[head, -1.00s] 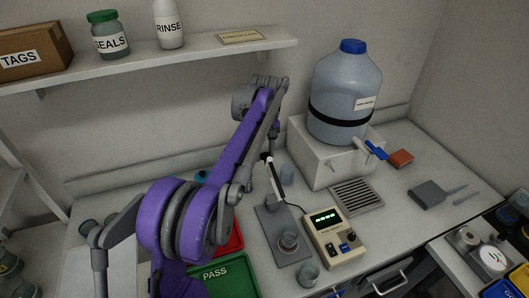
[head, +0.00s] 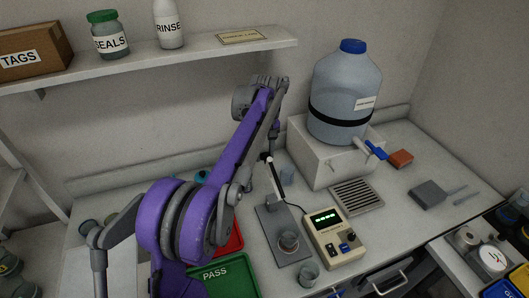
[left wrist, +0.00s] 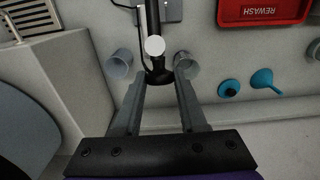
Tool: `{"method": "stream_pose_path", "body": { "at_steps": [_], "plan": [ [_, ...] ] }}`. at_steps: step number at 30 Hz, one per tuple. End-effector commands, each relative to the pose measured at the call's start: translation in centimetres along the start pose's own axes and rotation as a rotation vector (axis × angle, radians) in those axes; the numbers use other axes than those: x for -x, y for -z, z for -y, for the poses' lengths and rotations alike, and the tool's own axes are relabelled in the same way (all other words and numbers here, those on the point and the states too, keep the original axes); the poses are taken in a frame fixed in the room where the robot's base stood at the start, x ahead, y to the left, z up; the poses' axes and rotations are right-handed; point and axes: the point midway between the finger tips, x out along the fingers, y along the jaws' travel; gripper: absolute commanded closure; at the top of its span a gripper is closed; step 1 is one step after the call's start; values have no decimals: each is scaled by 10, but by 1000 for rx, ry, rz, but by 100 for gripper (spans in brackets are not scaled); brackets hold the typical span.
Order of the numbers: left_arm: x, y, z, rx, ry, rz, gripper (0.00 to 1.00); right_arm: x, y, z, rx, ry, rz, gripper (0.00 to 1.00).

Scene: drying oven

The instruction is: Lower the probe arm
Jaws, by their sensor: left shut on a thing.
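The probe arm (head: 276,178) is a thin black bar with a white end, tilted steeply above a grey stand plate (head: 270,226) in the head view. A small cup (head: 288,241) sits on that plate. In the left wrist view the probe arm (left wrist: 152,20) runs down from the top edge, with its white round end near the fingertips. My left gripper (left wrist: 160,76) is shut on the black end part of the probe arm. In the head view my purple arm largely hides this gripper. My right gripper is not in view.
A meter (head: 334,238) with a green display stands right of the plate. Another cup (head: 309,274) stands in front, and one (head: 287,173) behind the probe arm. A green PASS tray (head: 225,281) and a red tray (left wrist: 262,11) lie left. A large jug (head: 345,90) stands on a white block.

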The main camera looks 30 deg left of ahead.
Motion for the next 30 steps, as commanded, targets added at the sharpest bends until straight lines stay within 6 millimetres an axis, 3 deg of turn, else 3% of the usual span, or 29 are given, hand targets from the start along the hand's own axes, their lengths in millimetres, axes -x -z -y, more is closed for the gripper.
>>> {"method": "stream_pose_path", "body": {
  "at_steps": [11, 21, 30],
  "plan": [
    [10, -24, 0, -4, -1, -139, 100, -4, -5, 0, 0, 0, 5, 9],
    [19, -76, -1, -9, -4, -441, 100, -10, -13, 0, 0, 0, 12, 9],
    [14, -126, -2, -11, -7, -724, 100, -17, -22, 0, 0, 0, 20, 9]
  ]
}}
